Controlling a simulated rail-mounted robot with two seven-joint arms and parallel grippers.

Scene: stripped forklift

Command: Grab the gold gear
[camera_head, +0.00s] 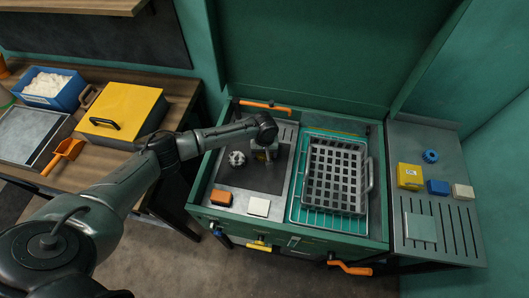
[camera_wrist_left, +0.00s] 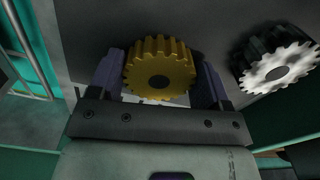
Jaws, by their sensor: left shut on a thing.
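The gold gear (camera_wrist_left: 160,65) sits between the two fingers of my left gripper (camera_wrist_left: 160,85) in the left wrist view, its toothed rim and dark centre hole facing the camera. The fingers are shut on it from both sides. In the head view my left gripper (camera_head: 263,153) is over the dark mat in the left part of the green bin, and the gold gear is mostly hidden by it. A silver gear (camera_head: 237,158) lies just to the left of the gripper; it also shows at the right in the left wrist view (camera_wrist_left: 285,65). My right gripper is not in view.
A grey basket (camera_head: 366,178) stands at the bin's right. An orange block (camera_head: 221,197) and a white block (camera_head: 259,207) lie in front of the mat. A blue gear (camera_head: 430,156) and a yellow block (camera_head: 409,176) are on the right shelf. The raised green lid rises behind.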

